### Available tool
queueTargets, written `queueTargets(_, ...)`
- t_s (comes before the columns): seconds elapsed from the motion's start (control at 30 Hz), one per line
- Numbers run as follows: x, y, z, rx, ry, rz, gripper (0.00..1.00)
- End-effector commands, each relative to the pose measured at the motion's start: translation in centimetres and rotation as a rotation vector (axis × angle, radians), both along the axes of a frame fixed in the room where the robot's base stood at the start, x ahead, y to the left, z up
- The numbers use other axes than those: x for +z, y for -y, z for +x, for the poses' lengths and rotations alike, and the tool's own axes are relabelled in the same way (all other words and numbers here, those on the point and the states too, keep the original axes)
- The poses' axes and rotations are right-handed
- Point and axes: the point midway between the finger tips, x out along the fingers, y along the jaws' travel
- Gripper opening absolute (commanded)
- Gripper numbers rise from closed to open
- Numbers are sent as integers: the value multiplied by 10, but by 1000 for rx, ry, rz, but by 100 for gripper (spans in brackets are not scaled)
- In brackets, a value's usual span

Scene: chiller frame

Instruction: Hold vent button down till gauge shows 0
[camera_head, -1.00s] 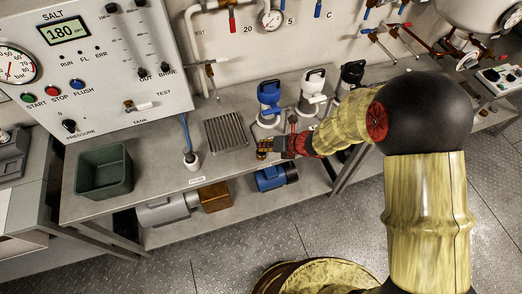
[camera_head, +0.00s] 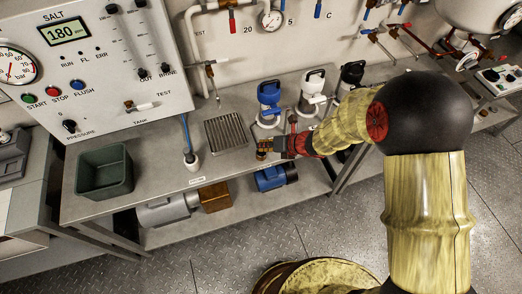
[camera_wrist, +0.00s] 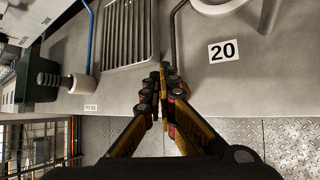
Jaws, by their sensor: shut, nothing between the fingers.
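My gripper (camera_head: 262,148) is shut and empty above the front edge of the bench, just in front of the blue-topped filter housing (camera_head: 269,100). In the wrist view my fingertips (camera_wrist: 164,72) meet beside a dark pipe, left of the "20" label (camera_wrist: 222,51). A small round gauge (camera_head: 271,18) is on the back wall near the mark 20; its needle is too small to read. A larger dial gauge (camera_head: 14,65) is on the left panel. I cannot make out a vent button for certain; a push-button top on the housing is not clear.
White (camera_head: 312,92) and black (camera_head: 351,76) housings stand to the right. A ribbed drain tray (camera_head: 226,132), a white probe holder (camera_head: 192,161) and a green bin (camera_head: 104,171) are to the left. Pipes and valve handles are on the wall behind.

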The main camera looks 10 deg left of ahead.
Motion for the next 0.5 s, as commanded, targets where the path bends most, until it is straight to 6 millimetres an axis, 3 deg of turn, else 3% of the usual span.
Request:
queueTargets(0.23,15,0,0,0,0,0,0)
queueTargets(0.5,15,0,0,0,0,0,0)
